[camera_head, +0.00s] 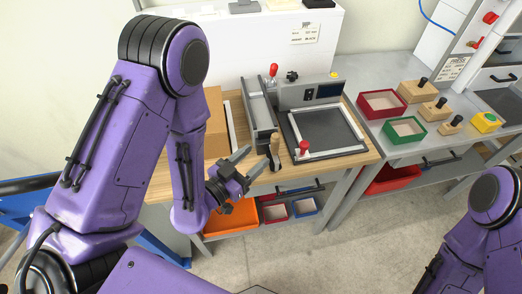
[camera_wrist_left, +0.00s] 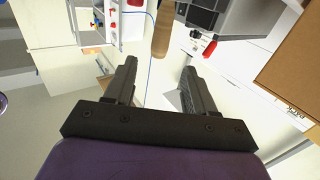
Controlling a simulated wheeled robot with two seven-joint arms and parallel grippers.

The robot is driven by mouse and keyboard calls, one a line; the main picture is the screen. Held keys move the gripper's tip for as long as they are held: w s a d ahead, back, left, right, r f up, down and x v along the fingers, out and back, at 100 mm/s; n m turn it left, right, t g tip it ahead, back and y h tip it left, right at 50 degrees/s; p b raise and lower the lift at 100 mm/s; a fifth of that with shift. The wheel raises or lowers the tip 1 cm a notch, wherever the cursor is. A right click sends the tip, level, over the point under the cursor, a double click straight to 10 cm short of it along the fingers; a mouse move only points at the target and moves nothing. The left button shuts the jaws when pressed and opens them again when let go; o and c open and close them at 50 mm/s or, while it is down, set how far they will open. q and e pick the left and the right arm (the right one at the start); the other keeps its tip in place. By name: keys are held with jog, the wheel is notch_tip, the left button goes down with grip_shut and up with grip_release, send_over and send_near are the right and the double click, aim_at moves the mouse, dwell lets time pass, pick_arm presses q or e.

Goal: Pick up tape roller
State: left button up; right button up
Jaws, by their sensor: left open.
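What looks like the tape roller (camera_head: 274,147) shows its brown wooden handle at the front edge of the wooden bench, beside the grey tape-like machine. Its handle also shows in the left wrist view (camera_wrist_left: 162,36), at the top centre, a little beyond the fingertips and roughly between them. My left gripper (camera_head: 250,162) is open and empty, just left of the handle, with its fingers pointing toward it. In the left wrist view the open fingers (camera_wrist_left: 159,68) have nothing between them. The roller's head is hard to make out. My right gripper is out of view.
A grey machine with a red-knobbed lever (camera_head: 259,112) and a framed black plate (camera_head: 322,132) stand close behind the handle. A cardboard box (camera_head: 216,124) is at left. Red (camera_head: 382,104) and green (camera_head: 404,130) trays sit on the grey table at right. An orange bin (camera_head: 232,219) is below.

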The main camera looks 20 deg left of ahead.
aim_at(272, 139)
pick_arm(q)
jog(key=b+x, duration=0.3)
jog(key=b, duration=0.1)
jog(key=shift+w+d+f, duration=0.25)
jog(key=shift+w+f, duration=0.1)
jog(key=shift+w+r+b, duration=0.2)
jog(key=shift+w+b, duration=0.1)
jog(key=shift+w, duration=0.2)
jog(key=shift+w+d+b, duration=0.25)
jog(key=shift+w+b, duration=0.2)
jog(key=shift+w, duration=0.1)
jog(key=shift+w+d+r+p, duration=0.25)
jog(key=shift+w+r+p, duration=0.45)
jog(key=shift+p, duration=0.55)
jog(key=shift+w+d+f, duration=0.2)
jog(key=shift+w, duration=0.3)
jog(key=shift+w+d+f, duration=0.2)
jog(key=shift+w+d, duration=0.05)
jog(key=shift+w, duration=0.3)
jog(key=shift+s, duration=0.1)
grip_shut()
